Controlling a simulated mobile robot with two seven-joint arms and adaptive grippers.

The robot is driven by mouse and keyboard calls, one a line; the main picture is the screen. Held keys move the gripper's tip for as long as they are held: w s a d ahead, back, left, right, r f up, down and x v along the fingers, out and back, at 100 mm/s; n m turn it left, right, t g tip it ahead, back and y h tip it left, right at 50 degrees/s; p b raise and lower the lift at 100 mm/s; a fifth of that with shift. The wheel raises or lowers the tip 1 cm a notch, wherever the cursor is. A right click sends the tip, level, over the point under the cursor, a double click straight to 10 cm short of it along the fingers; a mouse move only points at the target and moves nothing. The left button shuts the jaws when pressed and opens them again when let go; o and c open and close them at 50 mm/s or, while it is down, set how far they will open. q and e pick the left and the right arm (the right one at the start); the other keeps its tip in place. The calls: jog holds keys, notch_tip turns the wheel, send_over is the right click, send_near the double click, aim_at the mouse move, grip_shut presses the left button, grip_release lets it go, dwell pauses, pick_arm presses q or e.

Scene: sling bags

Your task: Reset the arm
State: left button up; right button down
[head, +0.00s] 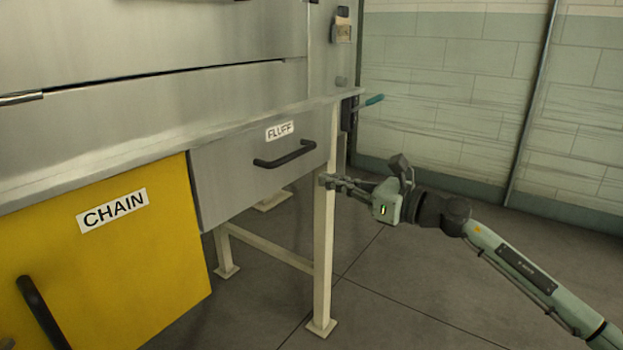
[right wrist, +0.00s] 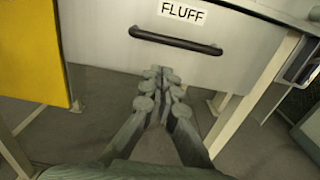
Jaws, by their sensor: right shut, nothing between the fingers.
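My right arm comes in from the right in the head view. Its gripper (head: 325,181) is shut and empty, with its fingertips by the cream leg of the metal bench. In the right wrist view the fingers (right wrist: 160,80) are together and point toward the grey drawer front (right wrist: 110,28), below its black handle (right wrist: 175,40). The gripper does not hold the handle. The left gripper is not in view.
A grey drawer labelled FLUFF (head: 225,175) and a yellow panel labelled CHAIN (head: 150,260) sit under the metal bench. A cream leg (head: 324,265) stands close to the right gripper. A tiled wall (head: 450,90) is behind. Open floor (head: 400,300) lies below the arm.

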jog(key=s+d+f+m+t+h+p, duration=0.1)
jog(key=s+d+f+m+t+h, duration=0.25)
jog(key=d+f+m+h, duration=0.95)
jog(key=s+d+f+m+t+h+p, duration=0.1)
jog(key=s+d+f+m+t+h, duration=0.4)
jog(key=m, duration=1.6)
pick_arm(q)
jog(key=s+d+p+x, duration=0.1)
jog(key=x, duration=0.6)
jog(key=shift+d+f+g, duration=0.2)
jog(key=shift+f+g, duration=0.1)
pick_arm(e)
jog(key=s+d+f+m+g, duration=0.3)
jog(key=s+f+m+g, duration=0.2)
jog(key=s+f, duration=0.6)
jog(key=s+d+f+m+g+y, duration=0.1)
jog(key=s+d+f+m+g, duration=0.2)
jog(key=s, duration=1.5)
notch_tip(320, 180, down, 9)
jog(key=m+g, duration=0.3)
jog(key=g, duration=0.4)
jog(key=shift+f+m+y, duration=0.15)
jog(key=shift+m+y, duration=0.15)
